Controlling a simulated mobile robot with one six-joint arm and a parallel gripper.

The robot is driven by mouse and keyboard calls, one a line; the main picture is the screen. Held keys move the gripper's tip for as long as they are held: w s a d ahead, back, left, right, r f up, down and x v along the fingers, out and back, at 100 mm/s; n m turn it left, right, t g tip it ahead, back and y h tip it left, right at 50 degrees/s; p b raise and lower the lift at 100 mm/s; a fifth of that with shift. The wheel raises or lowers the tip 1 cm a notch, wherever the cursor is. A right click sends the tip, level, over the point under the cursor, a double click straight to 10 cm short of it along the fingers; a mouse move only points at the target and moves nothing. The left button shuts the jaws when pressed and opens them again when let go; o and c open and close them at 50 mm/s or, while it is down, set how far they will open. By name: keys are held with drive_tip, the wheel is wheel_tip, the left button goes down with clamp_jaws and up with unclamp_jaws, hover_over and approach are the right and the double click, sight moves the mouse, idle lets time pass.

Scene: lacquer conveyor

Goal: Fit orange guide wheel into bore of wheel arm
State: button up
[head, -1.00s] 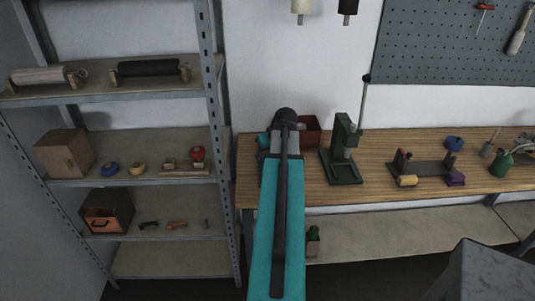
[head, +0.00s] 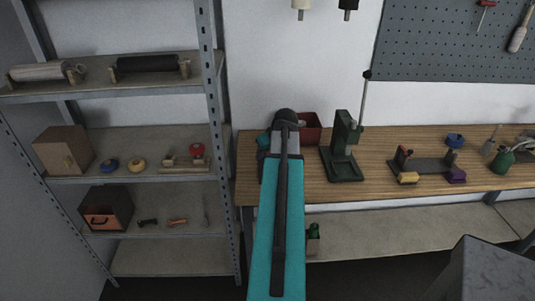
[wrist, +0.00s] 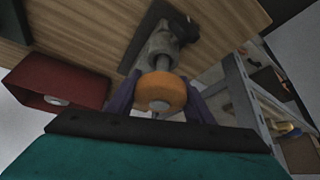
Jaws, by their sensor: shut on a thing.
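The orange guide wheel (wrist: 162,90) is between the purple fingers of my gripper (wrist: 158,98) in the wrist view, and the gripper is shut on it. A pale pin or hub shows at the wheel's centre. Just beyond the wheel is a grey rounded part on a dark base, which looks like the wheel arm (wrist: 158,48), over the wooden bench. The wheel overlaps its near end, so I cannot tell whether the wheel is in the bore or only in front of it. In the head view my teal arm hides the gripper, wheel and wheel arm.
A red bin (head: 311,126) stands on the wooden bench (head: 400,188), close by the gripper in the wrist view (wrist: 62,83). A green press (head: 343,148) stands to its right. Metal shelving (head: 215,140) rises to the left of my arm. A grey block (head: 485,275) is at lower right.

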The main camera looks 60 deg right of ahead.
drive_tip(key=shift+f+b, duration=0.7)
drive_tip(key=shift+f, duration=0.5)
drive_tip(key=o, duration=1.2)
drive_tip(key=b+v, duration=0.3)
drive_tip(key=v, duration=1.1)
drive_tip(key=shift+f, duration=0.1)
idle(0.8)
